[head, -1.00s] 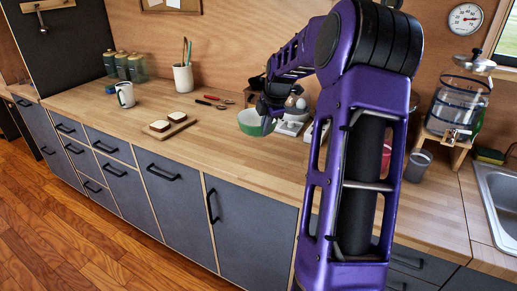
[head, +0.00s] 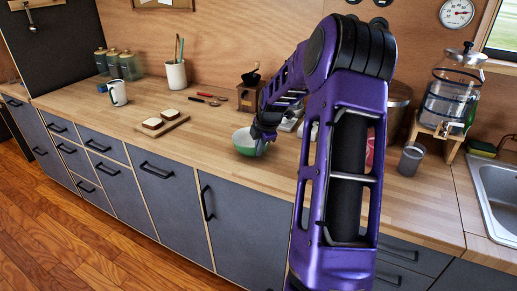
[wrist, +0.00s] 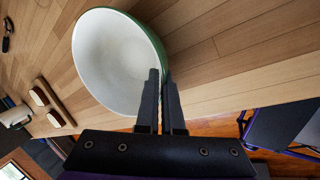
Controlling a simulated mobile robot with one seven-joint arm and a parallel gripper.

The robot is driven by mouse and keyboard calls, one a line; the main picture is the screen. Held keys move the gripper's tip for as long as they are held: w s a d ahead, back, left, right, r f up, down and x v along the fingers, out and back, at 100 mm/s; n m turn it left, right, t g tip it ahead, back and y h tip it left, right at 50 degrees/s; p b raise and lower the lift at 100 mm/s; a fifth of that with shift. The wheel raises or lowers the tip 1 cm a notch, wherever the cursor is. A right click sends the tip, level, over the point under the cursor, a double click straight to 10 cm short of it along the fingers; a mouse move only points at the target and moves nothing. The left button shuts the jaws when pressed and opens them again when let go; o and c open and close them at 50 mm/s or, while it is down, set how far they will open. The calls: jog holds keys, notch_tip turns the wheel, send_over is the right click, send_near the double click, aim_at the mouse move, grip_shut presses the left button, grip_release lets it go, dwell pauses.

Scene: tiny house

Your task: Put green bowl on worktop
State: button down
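The green bowl (head: 245,144), white inside, is at the front part of the wooden worktop (head: 215,126). It looks roughly upright in the head view; I cannot tell whether its base touches the wood or hangs just above it. My gripper (head: 262,133) is at its right side. In the wrist view, the bowl (wrist: 115,60) opens toward the camera. My gripper (wrist: 162,85) is closed on the bowl's rim, one finger inside and one outside.
A board with two bread slices (head: 160,124) lies left of the bowl. A mug (head: 117,93), utensil pot (head: 176,74) and jars (head: 120,64) stand further left. A grinder (head: 249,94) is behind. A grey cup (head: 411,159), drink dispenser (head: 448,97) and sink (head: 497,185) are right.

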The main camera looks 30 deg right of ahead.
jog(key=c, duration=1.1)
grip_release()
jog(key=shift+o, duration=0.2)
jog(key=p+v, duration=0.1)
jog(key=v, duration=1.1)
